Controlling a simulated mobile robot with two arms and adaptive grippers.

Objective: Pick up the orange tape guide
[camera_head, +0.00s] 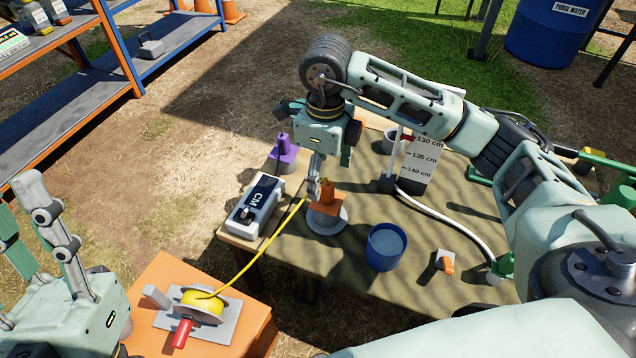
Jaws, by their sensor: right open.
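The orange tape guide (326,203) stands upright on a round grey base (328,222) near the left side of the table. My right gripper (316,190) points down just beside and above the guide's upper left. Its jaws are open, and one finger partly hides the other. I cannot tell whether a finger touches the guide. A yellow tape (262,247) runs from the reel (203,306) up to the guide.
A grey meter box (254,205) and a purple piece (284,150) are left of the guide. A blue cup (385,247) and a small orange-handled piece (446,262) are to its right. A shelf (60,105) stands far left.

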